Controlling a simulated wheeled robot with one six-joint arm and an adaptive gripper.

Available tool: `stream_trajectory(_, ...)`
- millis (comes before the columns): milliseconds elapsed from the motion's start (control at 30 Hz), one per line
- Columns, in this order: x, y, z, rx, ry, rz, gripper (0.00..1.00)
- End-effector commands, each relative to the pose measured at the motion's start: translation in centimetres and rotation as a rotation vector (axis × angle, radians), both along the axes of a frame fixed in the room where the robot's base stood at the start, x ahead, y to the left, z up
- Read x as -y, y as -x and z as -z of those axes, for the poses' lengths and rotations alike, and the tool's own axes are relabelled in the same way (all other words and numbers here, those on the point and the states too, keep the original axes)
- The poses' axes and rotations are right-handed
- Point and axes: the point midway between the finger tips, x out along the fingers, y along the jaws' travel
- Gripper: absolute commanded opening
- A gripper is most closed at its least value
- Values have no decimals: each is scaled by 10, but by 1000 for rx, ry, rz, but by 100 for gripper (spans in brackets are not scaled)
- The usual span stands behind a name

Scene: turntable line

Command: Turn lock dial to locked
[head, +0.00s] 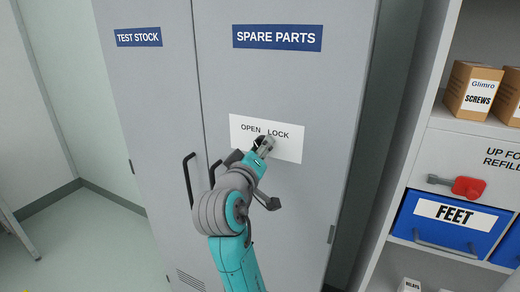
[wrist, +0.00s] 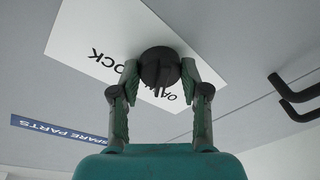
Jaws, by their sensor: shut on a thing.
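The lock dial (wrist: 160,66) is a dark round knob on a white plate lettered OPEN and LOCK (head: 288,148) on the grey spare parts cabinet door (head: 270,80). In the wrist view my gripper (wrist: 160,75) has one finger on each side of the dial and is shut on it. In the head view my gripper (head: 264,144) is at the plate, just below and between the two words, and hides most of the dial. I cannot tell which word the dial points to.
Two dark door handles (head: 188,180) stick out left of my arm. A grey shelf unit to the right holds cardboard boxes (head: 474,90), a blue FEET bin (head: 450,222) and a red part (head: 467,187). Open floor (head: 110,235) shows at the left.

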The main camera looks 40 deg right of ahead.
Motion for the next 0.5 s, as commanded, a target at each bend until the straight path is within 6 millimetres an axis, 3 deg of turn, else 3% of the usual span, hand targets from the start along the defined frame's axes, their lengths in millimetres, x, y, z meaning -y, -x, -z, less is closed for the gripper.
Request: stream_trajectory(500, -1, -1, 2, 450, -163, -1, 11)
